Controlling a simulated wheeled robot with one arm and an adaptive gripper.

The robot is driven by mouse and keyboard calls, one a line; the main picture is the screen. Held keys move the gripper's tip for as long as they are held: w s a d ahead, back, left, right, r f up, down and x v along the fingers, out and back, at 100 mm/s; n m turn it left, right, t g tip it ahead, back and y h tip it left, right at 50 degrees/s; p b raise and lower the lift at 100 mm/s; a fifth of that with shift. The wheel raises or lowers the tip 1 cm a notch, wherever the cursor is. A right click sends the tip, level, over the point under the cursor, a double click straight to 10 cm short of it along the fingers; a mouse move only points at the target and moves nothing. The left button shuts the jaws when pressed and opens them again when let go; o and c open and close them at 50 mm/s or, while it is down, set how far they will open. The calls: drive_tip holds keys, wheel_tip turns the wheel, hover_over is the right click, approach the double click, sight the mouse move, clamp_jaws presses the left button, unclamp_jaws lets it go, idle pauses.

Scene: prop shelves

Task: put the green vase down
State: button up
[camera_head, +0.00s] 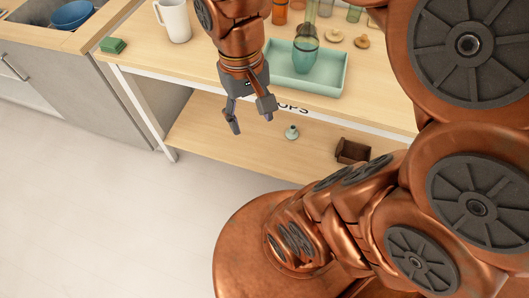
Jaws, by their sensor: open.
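A teal-green, rounded vase-like vessel (305,58) stands in a pale green tray (336,82) on the upper shelf. A small pale green vase-like piece with a narrow neck (291,133) stands on the lower shelf. I cannot tell for sure which of these is the green vase. My gripper (251,124) is open and empty, pointing down in front of the upper shelf's front edge. In the picture it is left of and below the tray, and left of the small piece. It appears to touch neither.
A white mug (174,20) and a green block (113,45) are on the upper shelf at left. Orange and clear glassware and wooden pieces (333,35) stand near the tray. A brown box (352,151) sits on the lower shelf. The lower shelf's left part is clear.

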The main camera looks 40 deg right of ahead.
drive_tip(key=s+a+f+n, duration=0.2)
drive_tip(key=s+f, duration=0.2)
drive_tip(key=s, duration=0.3)
drive_tip(key=shift+f, duration=0.35)
drive_tip(key=shift+r+p, duration=0.35)
